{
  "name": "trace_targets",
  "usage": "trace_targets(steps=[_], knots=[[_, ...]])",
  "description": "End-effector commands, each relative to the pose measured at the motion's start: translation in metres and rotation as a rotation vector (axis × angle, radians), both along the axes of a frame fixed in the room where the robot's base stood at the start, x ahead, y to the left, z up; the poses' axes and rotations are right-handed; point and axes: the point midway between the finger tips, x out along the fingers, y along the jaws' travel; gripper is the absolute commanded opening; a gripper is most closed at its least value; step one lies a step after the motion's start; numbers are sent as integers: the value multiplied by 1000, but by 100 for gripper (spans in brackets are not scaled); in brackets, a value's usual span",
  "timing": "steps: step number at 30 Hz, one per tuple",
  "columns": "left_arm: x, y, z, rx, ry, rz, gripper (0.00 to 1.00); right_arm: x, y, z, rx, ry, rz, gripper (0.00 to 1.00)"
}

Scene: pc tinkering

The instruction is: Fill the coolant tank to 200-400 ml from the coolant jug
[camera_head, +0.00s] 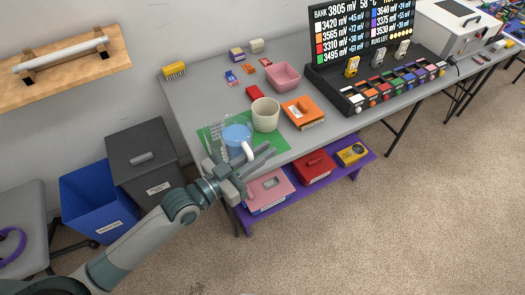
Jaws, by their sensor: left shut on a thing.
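A jug with blue liquid, which I take for the coolant jug (237,134), is at the near left end of the grey table, over a green mat. Its white handle faces my left gripper (262,156). My left gripper is shut on this handle at the table's front edge; the fingers partly cover the near side. A clear, see-through vessel, perhaps the coolant tank (213,143), stands just left of the jug, partly hidden by it and my arm. Its liquid level cannot be read. Whether the jug touches the mat is unclear. My right gripper is not in view.
A cream pot (265,115) stands right behind the jug, with an orange box (303,112) beside it. A pink bowl (283,76) is farther back. A display (358,40) stands to the right. Boxes lie on the purple lower shelf (273,208). A black bin (140,150) is left.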

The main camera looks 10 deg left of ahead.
Motion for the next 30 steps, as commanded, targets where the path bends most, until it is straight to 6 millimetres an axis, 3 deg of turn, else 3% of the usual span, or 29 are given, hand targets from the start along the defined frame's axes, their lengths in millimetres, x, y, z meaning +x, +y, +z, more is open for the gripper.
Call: trace_targets(steps=[8,15,22,30], knots=[[5,3,15,-48,67,0,0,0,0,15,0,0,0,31],[17,11,38,-152,220,1,0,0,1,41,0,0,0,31],[38,25,35,-301,445,1,0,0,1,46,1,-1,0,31],[37,25,33,-293,434,1,0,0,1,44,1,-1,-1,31]])
